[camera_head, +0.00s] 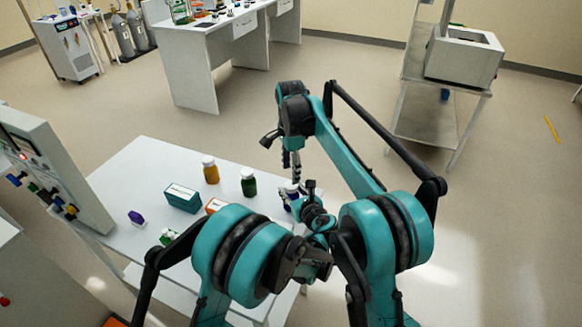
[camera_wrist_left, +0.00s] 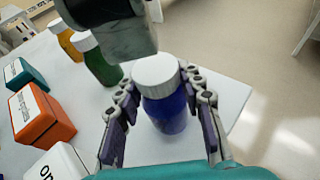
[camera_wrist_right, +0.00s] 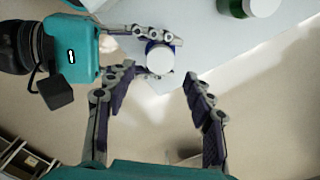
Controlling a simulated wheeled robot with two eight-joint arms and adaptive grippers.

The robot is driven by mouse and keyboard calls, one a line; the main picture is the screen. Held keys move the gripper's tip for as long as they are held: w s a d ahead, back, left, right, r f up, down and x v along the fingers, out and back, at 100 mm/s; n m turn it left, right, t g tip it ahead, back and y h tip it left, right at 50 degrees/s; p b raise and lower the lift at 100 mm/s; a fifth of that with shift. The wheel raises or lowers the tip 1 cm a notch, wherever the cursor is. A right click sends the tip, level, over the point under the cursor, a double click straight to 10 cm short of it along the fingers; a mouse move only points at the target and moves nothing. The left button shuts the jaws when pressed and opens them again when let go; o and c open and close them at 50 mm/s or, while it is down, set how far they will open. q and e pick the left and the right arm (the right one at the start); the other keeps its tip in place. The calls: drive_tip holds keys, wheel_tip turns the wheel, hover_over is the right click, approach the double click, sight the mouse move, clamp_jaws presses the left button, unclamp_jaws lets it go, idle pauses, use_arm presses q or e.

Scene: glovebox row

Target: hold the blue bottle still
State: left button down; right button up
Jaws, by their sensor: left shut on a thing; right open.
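The blue bottle (camera_wrist_left: 168,113) with a white cap stands upright at the table's edge in the left wrist view. My left gripper (camera_wrist_left: 160,88) has its fingers on both sides of the bottle and is shut on it. In the head view the bottle is mostly hidden behind my arms. In the right wrist view the bottle is seen from above, its white cap (camera_wrist_right: 160,59) plain. My right gripper (camera_wrist_right: 159,79) is open and empty, its fingertips just short of the bottle in that picture.
A green bottle (camera_head: 248,184) and an amber bottle (camera_head: 210,171) stand on the white table (camera_head: 145,160). A teal box (camera_head: 182,198), an orange box (camera_wrist_left: 40,108) and a white box (camera_wrist_left: 58,162) are near. A control panel (camera_head: 50,165) stands at the left.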

sight(291, 185)
wheel_tip(291, 185, down, 6)
drive_tip(key=c, duration=1.2)
drive_tip(key=shift+n, duration=1.8)
drive_tip(key=o, duration=1.3)
